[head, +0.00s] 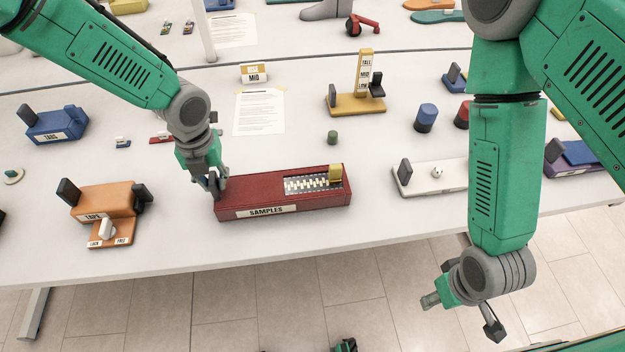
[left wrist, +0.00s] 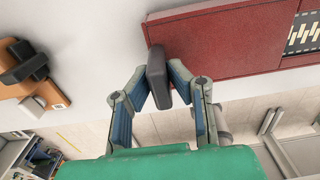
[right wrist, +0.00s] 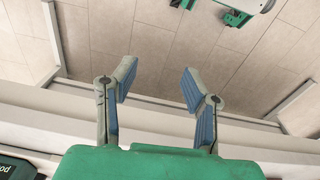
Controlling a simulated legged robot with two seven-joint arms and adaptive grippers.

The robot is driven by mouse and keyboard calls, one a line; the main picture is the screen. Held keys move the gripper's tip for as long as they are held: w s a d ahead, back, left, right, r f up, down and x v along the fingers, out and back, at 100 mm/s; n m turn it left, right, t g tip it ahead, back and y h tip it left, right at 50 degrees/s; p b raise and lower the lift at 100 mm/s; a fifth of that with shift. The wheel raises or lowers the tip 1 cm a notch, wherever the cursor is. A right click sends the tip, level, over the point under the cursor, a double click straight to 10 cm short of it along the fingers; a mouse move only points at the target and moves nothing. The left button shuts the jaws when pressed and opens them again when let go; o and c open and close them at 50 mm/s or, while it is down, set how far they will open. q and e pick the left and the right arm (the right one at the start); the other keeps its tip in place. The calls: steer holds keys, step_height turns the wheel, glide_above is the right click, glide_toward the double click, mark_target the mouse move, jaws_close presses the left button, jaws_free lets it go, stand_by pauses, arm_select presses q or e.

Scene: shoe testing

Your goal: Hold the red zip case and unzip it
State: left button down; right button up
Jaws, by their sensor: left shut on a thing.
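The red zip case (head: 262,194), labelled SAMPLES, lies near the table's front edge. On its top right is a window with white zip teeth (head: 306,184), and a yellow block (head: 336,173) sits at the right end of the teeth. My left gripper (head: 213,185) is shut on a dark grey tab at the case's left end. That tab (left wrist: 157,77) shows between the fingers in the left wrist view, beside the red case (left wrist: 225,45). My right gripper (head: 461,316) is open and empty, in front of the table edge over the floor; its spread fingers (right wrist: 157,82) show in the right wrist view.
An orange TAPE block (head: 105,200) stands left of the case and a white block (head: 432,177) right of it. A small green cylinder (head: 332,137) and a yellow stand (head: 355,101) are behind. Bare table lies around the case.

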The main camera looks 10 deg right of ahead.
mark_target(339, 165)
steer(key=shift+d+f, duration=0.15)
steer(key=shift+d, duration=0.25)
steer(key=shift+c, duration=0.7)
steer(key=w+a+r+n+y, duration=0.1)
steer(key=w+a+r+n, duration=0.1)
steer(key=w+a+n, duration=0.1)
steer(key=w+a+r+n+g, duration=0.1)
steer(key=w+a+r+n, duration=0.1)
steer(key=w+a, duration=0.3)
steer(key=w+a+r+n+y, duration=0.1)
steer(key=w+a+r+n, duration=0.1)
steer(key=w, duration=0.6)
steer(key=shift+w+a+n+y, duration=0.1)
steer(key=shift+a+n+y, duration=0.2)
steer(key=shift+a+n, duration=0.75)
steer(key=w+a+r+n+h, duration=0.2)
steer(key=w+a+r+n, duration=0.2)
steer(key=w+r+n, duration=0.65)
steer(key=f, duration=0.2)
steer(key=w+f+m, duration=0.1)
steer(key=f, duration=0.2)
steer(key=f+m, duration=0.1)
steer(key=f, duration=0.2)
steer(key=shift+w, duration=0.4)
jaws_close()
